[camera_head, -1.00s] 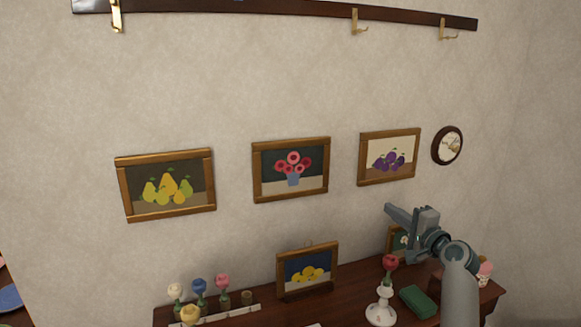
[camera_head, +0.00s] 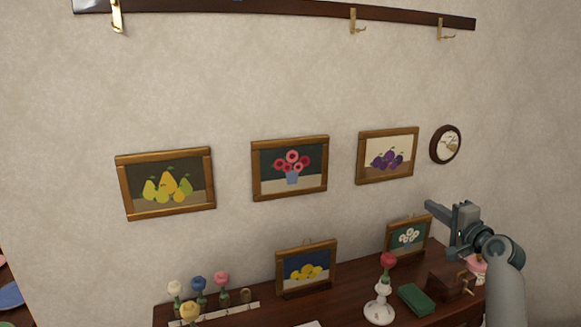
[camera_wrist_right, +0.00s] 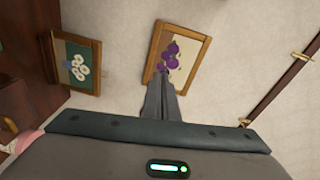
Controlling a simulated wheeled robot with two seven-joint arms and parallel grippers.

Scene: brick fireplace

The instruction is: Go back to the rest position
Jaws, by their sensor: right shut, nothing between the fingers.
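My right gripper (camera_head: 441,212) is in front of the wall at the right, above the right end of the dark wooden table (camera_head: 355,295). Its fingers are shut with nothing between them, and they also show in the right wrist view (camera_wrist_right: 165,85). It is apart from the white-flower picture (camera_head: 408,236), which stands on the table just left of it. The wrist view shows that picture (camera_wrist_right: 78,66) at the left and the plum picture (camera_wrist_right: 180,52) beyond the fingertips. My left gripper is not in view.
Pictures of pears (camera_head: 166,183), pink flowers (camera_head: 290,167) and plums (camera_head: 388,156) hang on the wall, with a round clock-like disc (camera_head: 445,145). The table holds a lemon picture (camera_head: 306,270), a white candlestick-like stand (camera_head: 379,306), a green block (camera_head: 416,300), a brown box (camera_head: 450,283) and several flowers.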

